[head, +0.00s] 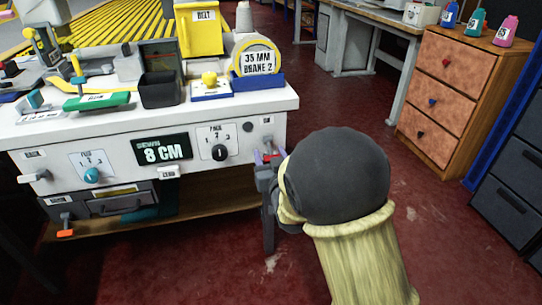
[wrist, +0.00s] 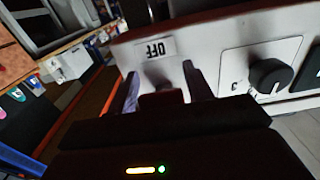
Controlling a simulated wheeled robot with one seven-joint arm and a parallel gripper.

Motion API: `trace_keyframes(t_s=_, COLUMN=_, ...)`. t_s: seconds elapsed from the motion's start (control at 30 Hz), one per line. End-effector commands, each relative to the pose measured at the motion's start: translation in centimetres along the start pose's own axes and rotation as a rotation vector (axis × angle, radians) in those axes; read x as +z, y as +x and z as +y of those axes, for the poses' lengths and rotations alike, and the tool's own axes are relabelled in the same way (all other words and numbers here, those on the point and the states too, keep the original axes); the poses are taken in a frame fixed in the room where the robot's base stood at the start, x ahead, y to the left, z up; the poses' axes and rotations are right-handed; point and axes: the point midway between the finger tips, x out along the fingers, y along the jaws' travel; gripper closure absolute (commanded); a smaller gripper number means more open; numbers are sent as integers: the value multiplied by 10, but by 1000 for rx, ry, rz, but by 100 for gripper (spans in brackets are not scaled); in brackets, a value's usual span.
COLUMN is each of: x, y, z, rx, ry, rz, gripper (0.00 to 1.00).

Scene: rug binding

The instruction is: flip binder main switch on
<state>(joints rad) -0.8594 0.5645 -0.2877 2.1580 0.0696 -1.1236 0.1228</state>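The binder (head: 215,112) is a white bench-like machine with a labelled front panel. A small label (head: 267,120) sits at the panel's right end, and in the wrist view the label (wrist: 155,48) reads OFF, upside down. Close to this label, a small dark switch (wrist: 158,78) shows between my fingers, partly hidden and in shadow. My gripper (head: 268,158) is at the right end of the front panel. In the wrist view my gripper (wrist: 163,86) has its fingers apart, one on each side of the switch. I cannot tell whether they touch it.
A black dial (head: 219,152) marked PACE is left of my gripper; it also shows in the wrist view (wrist: 270,75). A display (head: 164,151) reads 8 CM. A wooden drawer cabinet (head: 445,95) stands at right. Red floor (head: 330,100) between is clear.

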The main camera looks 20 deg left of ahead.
Motion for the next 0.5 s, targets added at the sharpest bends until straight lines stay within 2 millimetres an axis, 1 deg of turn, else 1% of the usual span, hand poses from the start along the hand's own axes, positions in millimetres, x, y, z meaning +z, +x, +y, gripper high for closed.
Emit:
trace_keyframes(t_s=0.03, x=0, y=0, z=0, rx=0, ry=0, rz=0, gripper=60)
trace_keyframes(t_s=0.13, x=0, y=0, z=0, rx=1, ry=0, rz=0, gripper=79)
trace_keyframes(t_s=0.17, x=0, y=0, z=0, rx=1, ry=0, rz=0, gripper=83)
trace_keyframes(t_s=0.5, x=-3, y=-1, z=1, rx=2, ry=0, rz=-18, gripper=83)
